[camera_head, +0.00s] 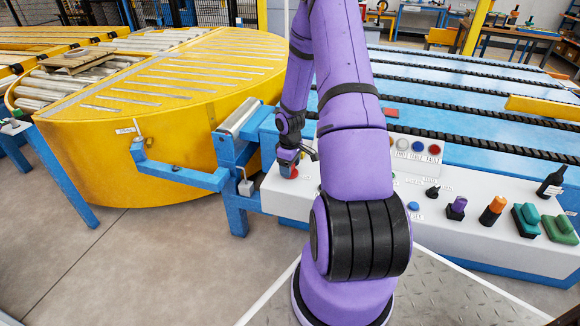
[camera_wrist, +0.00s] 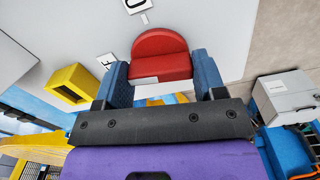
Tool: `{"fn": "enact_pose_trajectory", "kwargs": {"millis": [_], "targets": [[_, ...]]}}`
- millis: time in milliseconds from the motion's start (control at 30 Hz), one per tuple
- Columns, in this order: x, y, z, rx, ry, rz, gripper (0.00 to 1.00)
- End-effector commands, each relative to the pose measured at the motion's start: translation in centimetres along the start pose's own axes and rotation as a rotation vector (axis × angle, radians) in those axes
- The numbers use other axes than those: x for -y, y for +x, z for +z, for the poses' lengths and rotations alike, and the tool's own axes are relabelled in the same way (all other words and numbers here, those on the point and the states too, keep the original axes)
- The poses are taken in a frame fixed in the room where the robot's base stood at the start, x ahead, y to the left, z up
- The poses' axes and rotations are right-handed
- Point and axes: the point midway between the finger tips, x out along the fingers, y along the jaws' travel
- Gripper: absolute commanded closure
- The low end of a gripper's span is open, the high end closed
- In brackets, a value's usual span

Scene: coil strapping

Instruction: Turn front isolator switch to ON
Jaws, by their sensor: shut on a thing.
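The red isolator switch knob (camera_wrist: 160,55) sits between the two blue fingers of my gripper (camera_wrist: 161,82) in the wrist view. The gripper is shut on it. A white mark shows on the near edge of the knob. One white label (camera_wrist: 137,5) with an O-like letter lies beyond it, and another label (camera_wrist: 106,61) with an F-like letter is to its left; both are cut off or partly hidden. In the head view my gripper (camera_head: 289,163) is at the left end of the white control panel (camera_head: 290,205), with a bit of the red knob (camera_head: 294,173) showing below it.
A yellow box-like part (camera_wrist: 70,87) stands left of the knob in the wrist view, and a grey box (camera_wrist: 288,95) is at right. In the head view, buttons, a purple knob (camera_head: 456,208) and an orange knob (camera_head: 492,211) line the panel. A yellow turntable (camera_head: 170,130) stands left.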

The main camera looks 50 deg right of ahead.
Motion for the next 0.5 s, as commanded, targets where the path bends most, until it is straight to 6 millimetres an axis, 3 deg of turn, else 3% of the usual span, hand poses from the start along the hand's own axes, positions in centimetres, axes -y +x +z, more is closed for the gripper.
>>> {"fn": "enact_pose_trajectory", "kwargs": {"millis": [500], "targets": [[0.00,-0.03,-0.05,0.000,0.473,0.001,0.60]]}}
